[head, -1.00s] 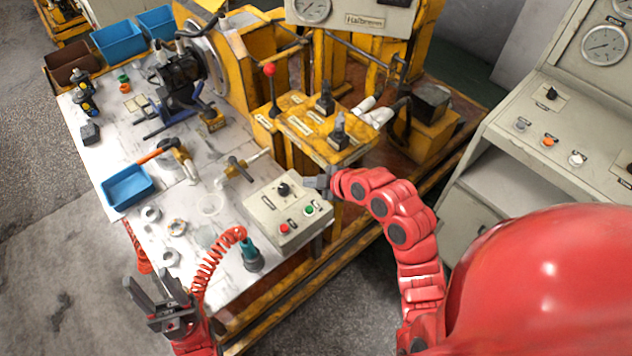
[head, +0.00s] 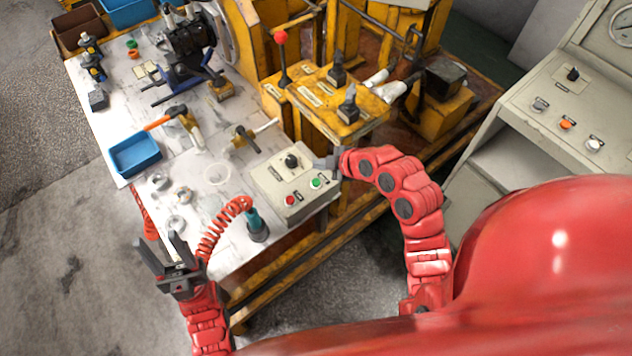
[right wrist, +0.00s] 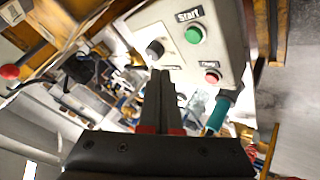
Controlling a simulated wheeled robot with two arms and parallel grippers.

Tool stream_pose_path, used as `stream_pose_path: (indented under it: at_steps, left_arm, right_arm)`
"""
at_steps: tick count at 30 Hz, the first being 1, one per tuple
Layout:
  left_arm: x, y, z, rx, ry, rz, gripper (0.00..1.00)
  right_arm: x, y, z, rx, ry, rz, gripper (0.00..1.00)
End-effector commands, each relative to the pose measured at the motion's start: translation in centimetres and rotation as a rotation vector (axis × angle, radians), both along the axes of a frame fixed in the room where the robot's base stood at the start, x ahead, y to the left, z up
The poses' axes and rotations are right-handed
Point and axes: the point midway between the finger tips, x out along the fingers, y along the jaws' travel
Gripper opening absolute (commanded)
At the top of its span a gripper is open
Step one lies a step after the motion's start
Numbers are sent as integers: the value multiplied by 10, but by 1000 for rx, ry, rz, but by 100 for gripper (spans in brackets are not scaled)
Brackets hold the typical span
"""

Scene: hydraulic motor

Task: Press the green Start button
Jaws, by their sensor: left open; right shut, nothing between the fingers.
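The green Start button (head: 317,182) is on the top face of a grey control box (head: 272,184) at the table's right edge. It also shows in the right wrist view (right wrist: 194,35), beside the label "Start". A red button (head: 290,199) and a black knob (head: 291,161) share the same face. My right gripper (head: 327,162) is shut and empty, over the box's right edge near the knob and apart from the green button; its fingers show in the right wrist view (right wrist: 160,78). My left gripper (head: 160,248) is open and empty, off the table's front left corner.
A coiled red hose with a teal nozzle (head: 256,226) stands just in front of the box. A yellow lever unit (head: 335,95) with a red-knobbed lever rises behind it. A blue bin (head: 135,156) is on the table's left. A grey console (head: 540,130) stands right.

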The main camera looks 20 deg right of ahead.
Motion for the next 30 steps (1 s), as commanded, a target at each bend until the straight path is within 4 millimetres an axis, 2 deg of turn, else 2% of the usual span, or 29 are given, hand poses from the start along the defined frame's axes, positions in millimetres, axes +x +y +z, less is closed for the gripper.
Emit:
stream_pose_path:
  at_steps: [1,5,6,10,30]
  left_arm:
    - [0,0,-5,0,0,0,50]
    - [0,0,-11,0,0,0,50]
    - [0,0,-20,0,0,0,50]
    - [0,0,-33,0,0,0,50]
    - [0,0,-35,0,0,0,50]
  right_arm:
    - [0,0,-11,0,2,0,0]
    - [-1,0,-30,-2,4,2,0]
    - [0,0,-39,-2,0,1,0]
    - [0,0,-51,-1,-2,1,0]
    - [0,0,-54,-1,-1,0,0]
